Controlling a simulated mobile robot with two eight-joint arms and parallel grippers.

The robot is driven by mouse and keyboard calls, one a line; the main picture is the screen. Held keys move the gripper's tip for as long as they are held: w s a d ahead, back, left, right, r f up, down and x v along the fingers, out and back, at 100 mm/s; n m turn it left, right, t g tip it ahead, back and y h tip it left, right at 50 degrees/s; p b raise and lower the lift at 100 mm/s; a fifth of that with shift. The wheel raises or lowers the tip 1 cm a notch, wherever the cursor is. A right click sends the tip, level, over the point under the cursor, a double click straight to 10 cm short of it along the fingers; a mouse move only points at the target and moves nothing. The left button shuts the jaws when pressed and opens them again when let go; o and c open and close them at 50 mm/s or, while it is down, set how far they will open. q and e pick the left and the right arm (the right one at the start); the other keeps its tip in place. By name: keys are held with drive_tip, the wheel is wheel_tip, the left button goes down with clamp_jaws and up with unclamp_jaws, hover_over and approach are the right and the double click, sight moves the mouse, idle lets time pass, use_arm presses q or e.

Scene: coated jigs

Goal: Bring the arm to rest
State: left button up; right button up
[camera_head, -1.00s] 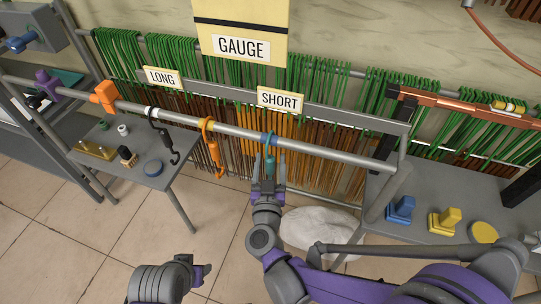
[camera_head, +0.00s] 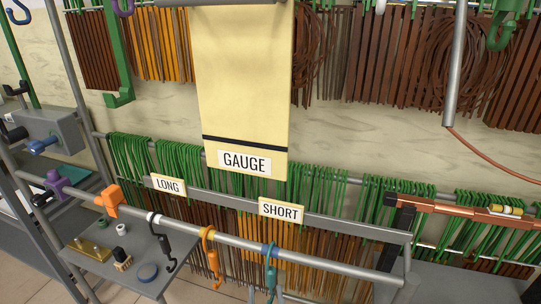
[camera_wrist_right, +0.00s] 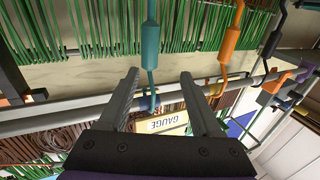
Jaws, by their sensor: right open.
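My right gripper (camera_wrist_right: 160,78) is open, with two dark fingers apart in the right wrist view. The teal hook (camera_wrist_right: 150,42) shows beyond and between the fingertips there; I cannot tell how close it is. No object is held between the fingers. In the head view the teal hook (camera_head: 270,262) hangs from the grey rail (camera_head: 325,258) by a blue band, under the SHORT label (camera_head: 281,210). Only a small grey bit of my right arm may show at the bottom edge below it. My left gripper is not in view.
An orange hook (camera_head: 211,258) and a black hook (camera_head: 165,248) hang left along the rail. An orange clamp (camera_head: 110,200) sits farther left. A small grey table (camera_head: 150,288) with jigs stands below. The yellow GAUGE board (camera_head: 243,75) hangs behind, before green and brown strips.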

drive_tip(key=s+d+f+g, duration=0.5)
drive_tip(key=s+d+g, duration=0.2)
drive_tip(key=s+d, duration=0.15)
drive_tip(key=s+d+f+g, duration=0.5)
drive_tip(key=s+d+g, duration=0.15)
drive_tip(key=d, duration=0.25)
use_arm(q)
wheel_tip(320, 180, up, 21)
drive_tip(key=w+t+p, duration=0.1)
drive_tip(key=p, duration=1.7)
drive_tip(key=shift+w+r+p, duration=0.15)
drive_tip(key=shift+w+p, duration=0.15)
drive_tip(key=shift+p, duration=0.05)
use_arm(e)
wheel_tip(320, 180, up, 21)
drive_tip(key=d+h, duration=0.1)
drive_tip(key=shift+s+d+m+t, duration=0.15)
drive_tip(key=shift+s+m+t, duration=0.15)
drive_tip(key=shift+t, duration=0.05)
